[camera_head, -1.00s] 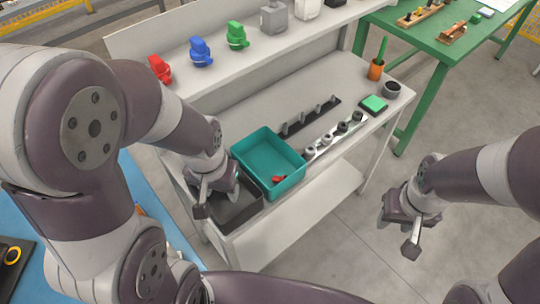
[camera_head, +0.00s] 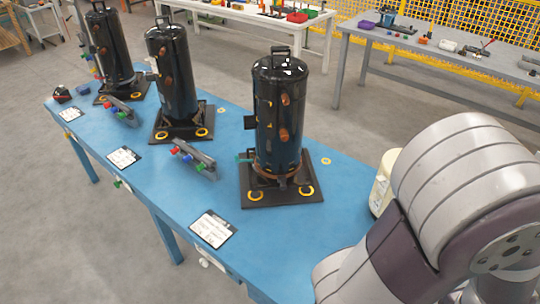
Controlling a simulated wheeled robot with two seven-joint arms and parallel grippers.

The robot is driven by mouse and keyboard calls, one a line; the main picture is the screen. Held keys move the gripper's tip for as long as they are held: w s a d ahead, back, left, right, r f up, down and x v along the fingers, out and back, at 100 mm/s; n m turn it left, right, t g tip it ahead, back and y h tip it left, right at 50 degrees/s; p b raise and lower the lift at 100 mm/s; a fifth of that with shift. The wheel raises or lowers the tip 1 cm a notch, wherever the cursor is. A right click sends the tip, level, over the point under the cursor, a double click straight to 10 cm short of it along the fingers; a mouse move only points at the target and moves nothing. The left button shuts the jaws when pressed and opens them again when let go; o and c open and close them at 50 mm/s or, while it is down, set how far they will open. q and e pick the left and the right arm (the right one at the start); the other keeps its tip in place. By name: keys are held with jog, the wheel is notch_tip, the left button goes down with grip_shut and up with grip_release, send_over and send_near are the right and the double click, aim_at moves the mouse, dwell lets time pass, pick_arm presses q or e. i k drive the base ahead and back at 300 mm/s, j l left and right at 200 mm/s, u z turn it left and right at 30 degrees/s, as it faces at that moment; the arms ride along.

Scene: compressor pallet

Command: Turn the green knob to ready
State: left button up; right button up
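A small green knob (camera_head: 118,184) shows at the front edge of the blue table (camera_head: 318,232), below the middle label card (camera_head: 123,158). A white knob (camera_head: 205,263) shows on the same edge below the right card (camera_head: 213,229). The knob markings are too small to read. A small green part (camera_head: 243,158) also sticks out left of the nearest black compressor (camera_head: 278,115); I cannot tell what it is. One of my arms fills the lower right of the view. Neither of my grippers is in view.
Two more black compressors, in the middle (camera_head: 172,80) and at the far left (camera_head: 108,45), stand on dark plates with yellow rings. Racks with coloured parts (camera_head: 195,158) lie between them. A pale container (camera_head: 383,182) stands beside my arm. Floor is open at the lower left.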

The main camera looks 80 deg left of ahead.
aim_at(117, 184)
jog(key=u, duration=3.6)
